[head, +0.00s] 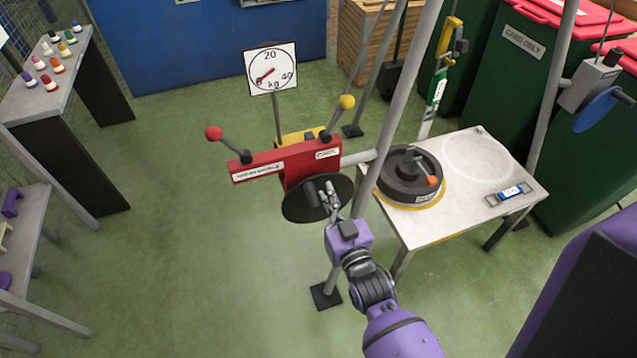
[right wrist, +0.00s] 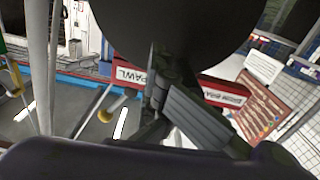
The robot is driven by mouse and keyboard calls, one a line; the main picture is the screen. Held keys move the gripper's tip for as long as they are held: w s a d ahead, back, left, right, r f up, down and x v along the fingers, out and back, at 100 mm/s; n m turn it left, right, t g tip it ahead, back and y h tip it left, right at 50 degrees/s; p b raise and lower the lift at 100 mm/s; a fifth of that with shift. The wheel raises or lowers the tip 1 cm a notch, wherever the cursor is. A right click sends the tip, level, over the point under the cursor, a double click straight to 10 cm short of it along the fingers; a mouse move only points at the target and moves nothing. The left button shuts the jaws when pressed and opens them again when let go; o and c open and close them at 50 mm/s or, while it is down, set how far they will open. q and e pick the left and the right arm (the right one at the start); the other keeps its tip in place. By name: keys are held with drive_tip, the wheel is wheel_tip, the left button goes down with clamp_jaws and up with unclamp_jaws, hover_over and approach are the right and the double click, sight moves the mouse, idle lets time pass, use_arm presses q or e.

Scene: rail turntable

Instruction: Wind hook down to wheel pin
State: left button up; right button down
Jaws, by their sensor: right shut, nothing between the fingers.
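My right gripper (head: 330,194) is shut and empty, its fingertips in front of the right part of a black crank disc (head: 296,204) on the red winch (head: 298,168). A dark grip (head: 313,194) on the disc lies just left of the fingers; I cannot tell if they touch. In the right wrist view the disc (right wrist: 180,25) fills the top and hides part of the winch. A black wheel (head: 398,187) with an orange-tipped pin (head: 432,181) lies on the white table (head: 440,225). A yellow and grey piece (head: 452,38), perhaps the hook, hangs behind the table. My left gripper is out of view.
The winch has a red-knobbed lever (head: 214,133) and a yellow-knobbed lever (head: 346,102). A kg dial (head: 270,68) stands behind it. Grey poles (head: 395,110) rise beside the table. A blue-and-white device (head: 510,193) lies on the table. Green floor is clear left of the winch.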

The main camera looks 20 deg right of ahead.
sight(314, 207)
drive_tip(key=shift+a+f+n, duration=0.3)
drive_tip(key=shift+a+n, duration=0.45)
drive_tip(key=shift+n, duration=0.05)
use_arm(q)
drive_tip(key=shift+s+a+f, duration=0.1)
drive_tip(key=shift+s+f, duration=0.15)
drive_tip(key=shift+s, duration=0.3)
use_arm(e)
drive_tip(key=shift+a+f, duration=0.15)
drive_tip(key=shift+f+n, duration=0.1)
drive_tip(key=shift+n, duration=0.2)
drive_tip(key=shift+a+f+n, duration=0.35)
drive_tip(key=shift+a+n, duration=0.1)
drive_tip(key=shift+n, duration=0.25)
use_arm(q)
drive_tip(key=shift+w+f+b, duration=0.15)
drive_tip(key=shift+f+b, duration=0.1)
drive_tip(key=shift+b, duration=0.05)
use_arm(e)
drive_tip(key=shift+a+f+n, duration=0.15)
drive_tip(key=shift+a+n, duration=0.1)
drive_tip(key=shift+n, duration=0.25)
